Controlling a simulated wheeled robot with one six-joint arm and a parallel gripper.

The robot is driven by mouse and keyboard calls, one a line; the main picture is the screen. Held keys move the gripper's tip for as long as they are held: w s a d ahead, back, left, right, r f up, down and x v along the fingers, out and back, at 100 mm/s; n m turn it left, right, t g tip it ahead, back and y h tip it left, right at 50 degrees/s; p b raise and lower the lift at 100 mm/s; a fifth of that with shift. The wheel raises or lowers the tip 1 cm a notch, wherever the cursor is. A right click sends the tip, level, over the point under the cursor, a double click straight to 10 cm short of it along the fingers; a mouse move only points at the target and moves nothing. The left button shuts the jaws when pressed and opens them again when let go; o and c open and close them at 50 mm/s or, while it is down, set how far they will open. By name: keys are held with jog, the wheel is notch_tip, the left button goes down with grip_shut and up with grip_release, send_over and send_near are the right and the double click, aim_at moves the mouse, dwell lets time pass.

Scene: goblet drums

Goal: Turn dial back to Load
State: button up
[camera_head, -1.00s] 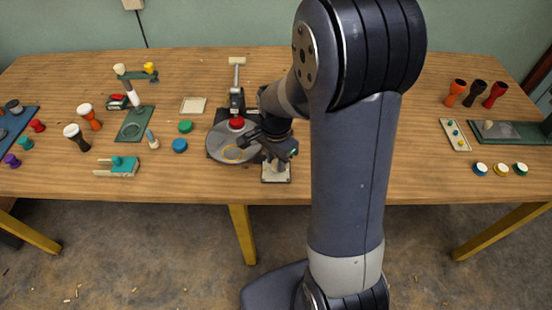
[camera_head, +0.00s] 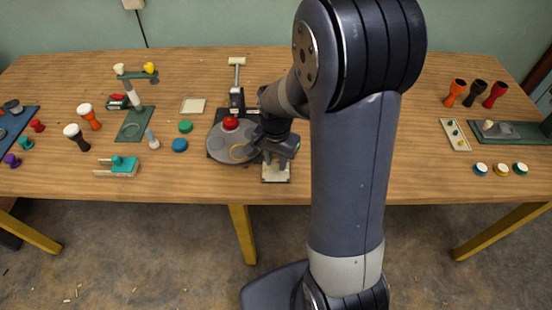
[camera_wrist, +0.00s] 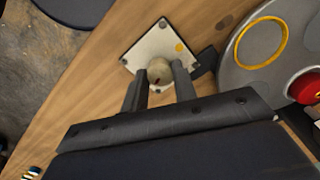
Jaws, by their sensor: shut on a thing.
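The dial is a small beige knob (camera_wrist: 160,70) with a dark red mark, on a square white plate (camera_wrist: 147,48) with screws and a yellow dot. My gripper (camera_wrist: 160,76) is shut on the knob, one finger on each side. In the head view my gripper (camera_head: 276,152) is over the plate (camera_head: 276,178), and the knob is mostly hidden there. Beside the plate is a round grey turntable (camera_head: 222,150) with a yellow ring (camera_head: 240,153) near its front and a red drum (camera_head: 230,124) at its back. No lettering is readable on the plate.
A press-like fixture (camera_head: 237,98) stands behind the turntable. Blue (camera_head: 180,145) and green (camera_head: 185,126) discs lie to its left. A teal clamp (camera_head: 124,166) and several goblet drums are farther left.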

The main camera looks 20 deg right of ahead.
aim_at(276, 163)
jog(key=n, duration=1.3)
jog(key=shift+n, duration=0.4)
dwell(0.3)
jog(key=o, duration=1)
notch_tip(276, 163, up, 11)
jog(key=shift+p, duration=0.4)
jog(key=shift+f, duration=0.1)
